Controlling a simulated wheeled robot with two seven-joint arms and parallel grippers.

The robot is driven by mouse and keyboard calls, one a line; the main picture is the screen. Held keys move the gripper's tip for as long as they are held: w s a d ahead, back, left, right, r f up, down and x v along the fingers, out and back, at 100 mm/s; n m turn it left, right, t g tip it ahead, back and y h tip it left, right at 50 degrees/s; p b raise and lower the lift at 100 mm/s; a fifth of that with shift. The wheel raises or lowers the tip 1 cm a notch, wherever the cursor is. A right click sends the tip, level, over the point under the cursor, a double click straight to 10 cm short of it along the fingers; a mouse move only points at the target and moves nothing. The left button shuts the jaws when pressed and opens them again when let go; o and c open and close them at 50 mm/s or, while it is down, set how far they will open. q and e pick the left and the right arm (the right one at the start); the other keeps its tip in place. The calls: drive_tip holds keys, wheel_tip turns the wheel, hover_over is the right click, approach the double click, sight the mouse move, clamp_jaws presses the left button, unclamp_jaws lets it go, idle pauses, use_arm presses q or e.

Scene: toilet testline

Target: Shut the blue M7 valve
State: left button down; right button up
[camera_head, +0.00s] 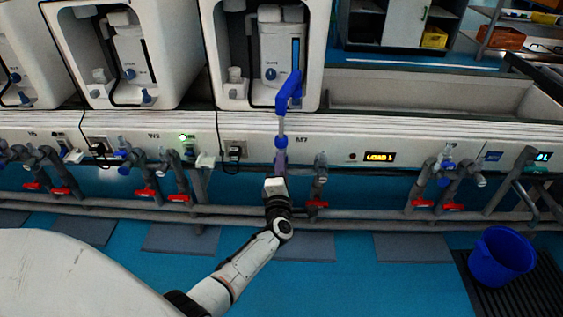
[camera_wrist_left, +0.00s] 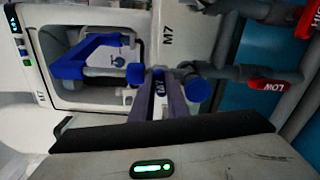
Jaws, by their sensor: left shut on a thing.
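The M7 label (camera_head: 301,139) is on the white front panel, and it also shows in the left wrist view. My left gripper (camera_head: 280,160) is up against the panel just left of and below this label. The left wrist view shows its two grey-purple fingers (camera_wrist_left: 159,90) close together at the blue M7 valve (camera_wrist_left: 197,90). Blue rounded parts show on both sides of the fingers, and the fingers hide the middle. The gripper is shut on the valve. My right gripper is not in view.
A blue angled piece (camera_head: 289,92) on a pale shaft rises above my left gripper, before the M7 toilet bay. Red low levers (camera_head: 317,204) sit on the pipes below. A blue bucket (camera_head: 501,257) stands at right on a dark grate.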

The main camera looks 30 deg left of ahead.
use_arm(q)
drive_tip(key=shift+m, duration=1.1)
drive_tip(key=shift+p, duration=0.3)
drive_tip(key=shift+d+m, duration=0.1)
drive_tip(key=shift+m, duration=0.2)
drive_tip(key=c, duration=1.7)
unclamp_jaws()
